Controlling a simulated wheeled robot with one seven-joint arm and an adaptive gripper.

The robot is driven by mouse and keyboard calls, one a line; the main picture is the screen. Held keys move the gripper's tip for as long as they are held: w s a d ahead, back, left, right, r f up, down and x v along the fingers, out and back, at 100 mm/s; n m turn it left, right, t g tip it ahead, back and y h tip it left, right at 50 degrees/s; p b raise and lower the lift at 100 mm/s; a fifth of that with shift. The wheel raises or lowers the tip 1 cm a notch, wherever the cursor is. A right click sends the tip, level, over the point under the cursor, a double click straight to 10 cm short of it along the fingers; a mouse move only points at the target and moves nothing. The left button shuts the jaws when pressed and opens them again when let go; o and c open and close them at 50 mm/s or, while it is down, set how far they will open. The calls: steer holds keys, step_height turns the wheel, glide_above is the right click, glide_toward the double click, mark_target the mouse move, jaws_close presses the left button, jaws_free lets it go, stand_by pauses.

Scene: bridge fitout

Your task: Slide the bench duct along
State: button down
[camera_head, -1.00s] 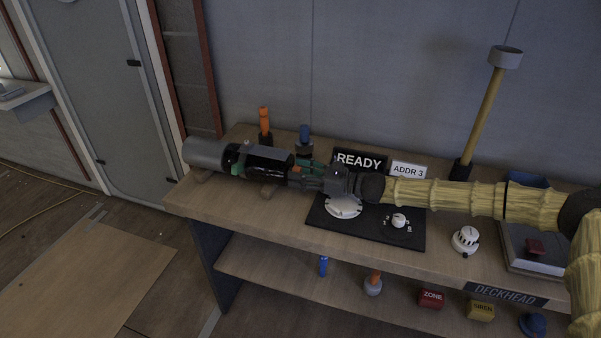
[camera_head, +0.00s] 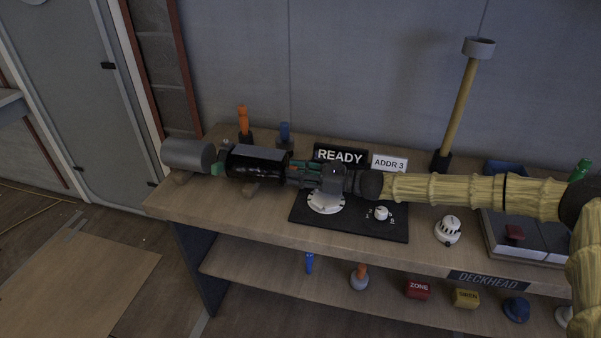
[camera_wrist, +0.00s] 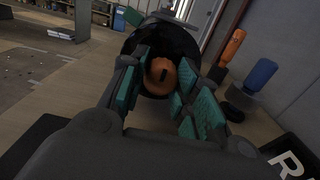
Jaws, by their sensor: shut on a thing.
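The bench duct appears as a grey cylinder (camera_head: 187,155) and a black tube (camera_head: 258,163) lying in line at the left end of the bench. A green bit (camera_head: 217,168) shows where they come near each other. My gripper (camera_wrist: 162,85), with green pads, reaches into the black tube's near mouth and is shut on a round orange knob (camera_wrist: 161,74) with a dark slot. In the head view the tube hides my fingertips and the knob. My wrist lies low over a white round dial (camera_head: 326,203).
An orange-topped post (camera_head: 243,120) and a blue one (camera_head: 285,134) stand behind the tube. READY (camera_head: 340,156) and ADDR 3 (camera_head: 389,163) signs stand behind my wrist. A tall yellow pole (camera_head: 462,105) rises at the back.

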steer(key=shift+d, duration=0.1)
steer(key=c, duration=1.1)
jaws_free()
steer(key=shift+d, duration=0.1)
steer(key=shift+o, duration=0.2)
steer(key=v, duration=1.1)
steer(key=shift+d, duration=0.4)
